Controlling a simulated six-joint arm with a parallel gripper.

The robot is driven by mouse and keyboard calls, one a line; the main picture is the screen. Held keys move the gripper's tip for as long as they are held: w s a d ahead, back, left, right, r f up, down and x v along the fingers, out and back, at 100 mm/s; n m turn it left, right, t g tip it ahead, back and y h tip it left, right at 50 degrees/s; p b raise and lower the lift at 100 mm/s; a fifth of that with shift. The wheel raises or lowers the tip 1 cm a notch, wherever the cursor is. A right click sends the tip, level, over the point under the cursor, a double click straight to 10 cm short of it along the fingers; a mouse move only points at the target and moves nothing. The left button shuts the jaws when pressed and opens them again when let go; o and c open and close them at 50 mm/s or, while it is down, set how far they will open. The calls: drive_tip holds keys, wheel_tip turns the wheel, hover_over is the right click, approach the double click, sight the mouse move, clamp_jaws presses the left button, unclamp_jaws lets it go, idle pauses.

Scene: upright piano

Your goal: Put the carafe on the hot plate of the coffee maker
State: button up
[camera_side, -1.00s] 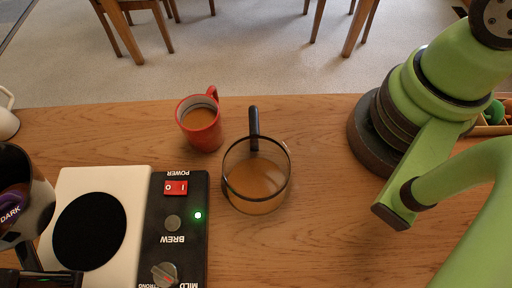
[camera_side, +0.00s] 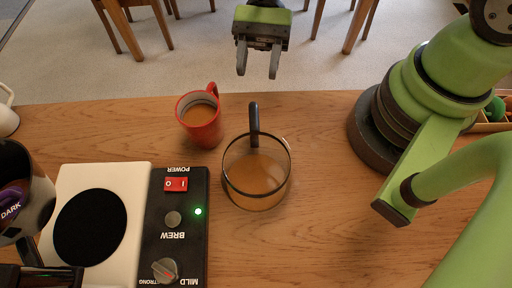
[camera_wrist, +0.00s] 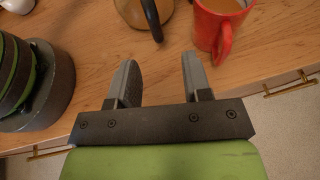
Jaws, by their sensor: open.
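The glass carafe (camera_side: 257,185) stands on the wooden table, holding brown coffee, with its black handle (camera_side: 254,120) toward the back edge. Its lower part and handle show at the top of the wrist view (camera_wrist: 143,14). The coffee maker (camera_side: 140,225) is at the front left, with a round black hot plate (camera_side: 90,230) on its white base and nothing on that plate. My gripper (camera_side: 258,74) is open and empty, beyond the table's back edge and apart from the carafe handle.
A red mug (camera_side: 201,125) with coffee stands just left of the carafe, close to its handle. A white mug (camera_side: 7,112) and a dark "DARK" container (camera_side: 22,195) are at the far left.

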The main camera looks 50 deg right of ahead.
sight(254, 116)
drive_tip(key=x, duration=0.9)
drive_tip(key=shift+s+d, duration=0.2)
drive_tip(key=shift+r, duration=0.1)
clamp_jaws()
